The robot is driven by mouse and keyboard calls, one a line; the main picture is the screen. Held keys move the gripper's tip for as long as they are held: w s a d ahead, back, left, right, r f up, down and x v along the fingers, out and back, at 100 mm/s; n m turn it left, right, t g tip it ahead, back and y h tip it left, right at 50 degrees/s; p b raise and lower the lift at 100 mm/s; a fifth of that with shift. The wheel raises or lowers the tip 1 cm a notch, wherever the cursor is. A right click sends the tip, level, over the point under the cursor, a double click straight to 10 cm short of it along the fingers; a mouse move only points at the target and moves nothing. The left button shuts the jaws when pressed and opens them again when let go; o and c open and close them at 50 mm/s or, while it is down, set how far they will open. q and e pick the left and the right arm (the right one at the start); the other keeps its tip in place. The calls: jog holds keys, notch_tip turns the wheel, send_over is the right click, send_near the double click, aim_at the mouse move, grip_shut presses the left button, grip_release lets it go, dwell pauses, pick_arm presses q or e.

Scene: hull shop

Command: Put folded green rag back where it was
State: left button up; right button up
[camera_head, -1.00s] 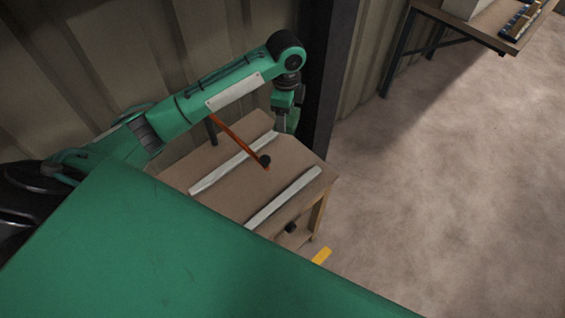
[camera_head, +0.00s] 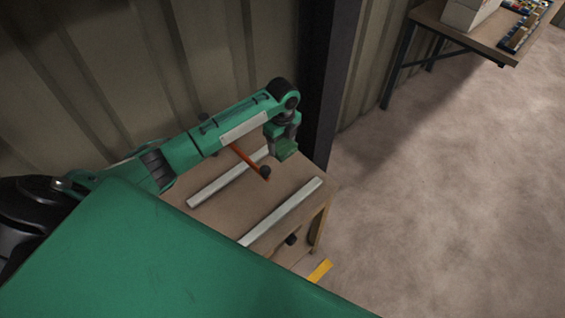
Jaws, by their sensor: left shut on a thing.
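My left gripper (camera_head: 283,141) points down over the far right part of a brown table (camera_head: 240,205). It is shut on the folded green rag (camera_head: 287,151), a small dark green block at its tips. Much of the rag is hidden by the gripper. I cannot tell whether the rag touches the table top or hangs just above it. My right gripper is not in view.
Two pale bars (camera_head: 283,210) lie across the table, with an orange-handled tool (camera_head: 246,159) by the far one. A dark post (camera_head: 325,85) stands close behind the gripper. Another table (camera_head: 480,35) with boxes is at upper right. Floor to the right is clear.

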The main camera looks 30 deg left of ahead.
pick_arm(q)
notch_tip(320, 180, down, 7)
jog(key=shift+p, duration=0.3)
notch_tip(320, 180, down, 4)
jog(key=shift+r, duration=0.15)
jog(key=shift+f, duration=0.3)
jog(key=shift+f, duration=0.15)
jog(key=o, duration=0.9)
jog(key=shift+o, duration=0.2)
